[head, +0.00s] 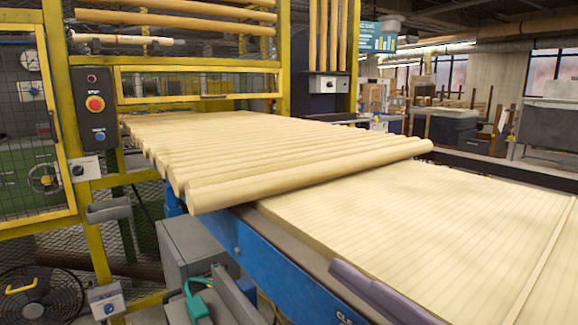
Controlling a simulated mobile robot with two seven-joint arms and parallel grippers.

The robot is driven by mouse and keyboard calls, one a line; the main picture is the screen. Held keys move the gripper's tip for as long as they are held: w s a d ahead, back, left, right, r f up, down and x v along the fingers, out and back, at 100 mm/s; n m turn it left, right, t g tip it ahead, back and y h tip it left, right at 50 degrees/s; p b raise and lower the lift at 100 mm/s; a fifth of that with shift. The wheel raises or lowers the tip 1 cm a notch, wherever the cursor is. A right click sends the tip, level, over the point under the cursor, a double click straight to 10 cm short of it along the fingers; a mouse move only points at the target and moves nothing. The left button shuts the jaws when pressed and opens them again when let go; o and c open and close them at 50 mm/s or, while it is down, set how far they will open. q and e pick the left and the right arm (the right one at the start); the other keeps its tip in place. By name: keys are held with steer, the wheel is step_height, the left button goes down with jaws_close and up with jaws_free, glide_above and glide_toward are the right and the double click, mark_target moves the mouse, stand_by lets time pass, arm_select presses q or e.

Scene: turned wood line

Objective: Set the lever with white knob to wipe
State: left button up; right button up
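I cannot make out a lever with a white knob for certain in the head view. A small pale box (85,168) with a dark round part is fixed to the yellow post at the left; its details are too small to read. A blue machine side (275,275) carries white lettering starting "CLE", cut off by the bottom edge. A teal handle-like part (197,302) shows beside it at the bottom. Neither of my grippers is in view.
Round wooden rods (300,172) lie in a row on the line, beside a flat slatted wood surface (430,235). A purple-grey bar (385,292) lies along its near edge. A control panel (95,105) with a red button, a grey box (190,250) and a fan (35,297) are at left.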

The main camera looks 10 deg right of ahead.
arm_select(q)
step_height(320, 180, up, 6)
steer(key=p, duration=0.5)
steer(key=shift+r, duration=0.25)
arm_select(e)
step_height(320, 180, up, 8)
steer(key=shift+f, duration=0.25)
